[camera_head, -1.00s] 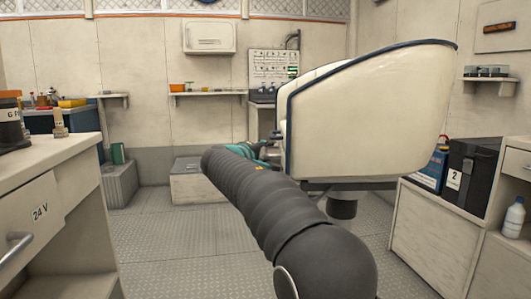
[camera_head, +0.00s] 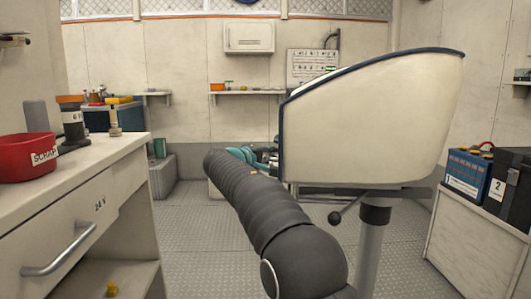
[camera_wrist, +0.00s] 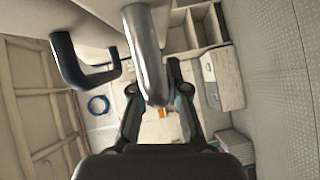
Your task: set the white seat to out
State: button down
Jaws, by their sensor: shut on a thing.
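The white seat (camera_head: 375,120), with dark blue piping on its edge, stands on a grey pedestal (camera_head: 372,245) right of centre in the head view. A lever with a black knob (camera_head: 335,217) hangs under it. My gripper (camera_head: 250,156) is at the seat's left edge, mostly hidden behind my dark arm. In the wrist view my gripper (camera_wrist: 152,82) is shut on a silver tube (camera_wrist: 146,45) that runs between its fingers. A dark blue loop (camera_wrist: 85,65) beside the tube is joined to a pale surface. I cannot tell how the tube joins the seat.
A bench (camera_head: 80,215) with a drawer handle and a red scrap bin (camera_head: 26,157) is close on the left. A low cabinet (camera_head: 475,245) with a blue battery (camera_head: 466,172) and a black box (camera_head: 508,182) is on the right.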

jog(key=shift+d, duration=0.25)
jog(key=c, duration=1.2)
grip_release()
jog(key=shift+d, duration=0.1)
jog(key=shift+a, duration=0.2)
jog(key=shift+s+a, duration=0.15)
jog(key=shift+s, duration=0.1)
jog(key=v, duration=1.1)
jog(key=shift+s+a, duration=0.1)
jog(key=shift+s, duration=0.05)
